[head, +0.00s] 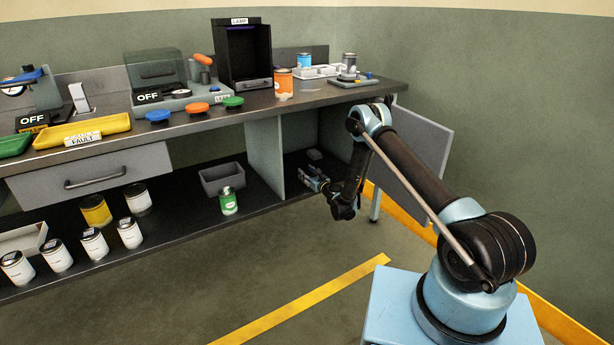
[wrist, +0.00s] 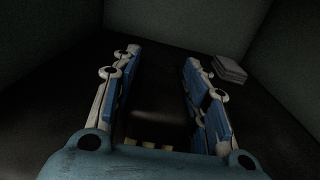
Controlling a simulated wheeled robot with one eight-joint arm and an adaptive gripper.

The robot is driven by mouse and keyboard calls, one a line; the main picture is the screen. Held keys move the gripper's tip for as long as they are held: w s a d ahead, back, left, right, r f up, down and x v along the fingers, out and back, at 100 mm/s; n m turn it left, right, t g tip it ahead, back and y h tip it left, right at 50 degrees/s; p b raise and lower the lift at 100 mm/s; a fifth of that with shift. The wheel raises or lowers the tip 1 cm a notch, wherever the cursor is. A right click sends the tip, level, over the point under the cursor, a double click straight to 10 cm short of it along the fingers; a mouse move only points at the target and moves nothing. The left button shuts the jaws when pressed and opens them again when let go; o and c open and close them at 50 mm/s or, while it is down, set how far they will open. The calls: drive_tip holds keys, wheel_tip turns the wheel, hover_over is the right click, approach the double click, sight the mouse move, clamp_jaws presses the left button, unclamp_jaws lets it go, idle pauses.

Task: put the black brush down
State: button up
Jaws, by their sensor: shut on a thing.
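My gripper (head: 314,179) is inside the open cupboard compartment at the right end of the bench's lower shelf. In the wrist view its blue-padded fingers (wrist: 160,60) stand apart, with a dark thing between them. I take this to be the black brush (wrist: 155,119); it barely stands out from the dark floor, and its outline cannot be made out. Small pale yellowish patches show near the gripper's base; I cannot tell what they belong to. In the head view the brush cannot be told apart from the gripper. Whether it touches the compartment floor is unclear.
A grey block (wrist: 230,69) lies to the right of the fingers, towards the back of the compartment (head: 290,165). A divider panel (head: 265,158) bounds it on the left, and an open door (head: 415,150) hangs on the right.

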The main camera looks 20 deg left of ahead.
drive_tip(key=o, duration=1.2)
drive_tip(key=shift+d, duration=0.1)
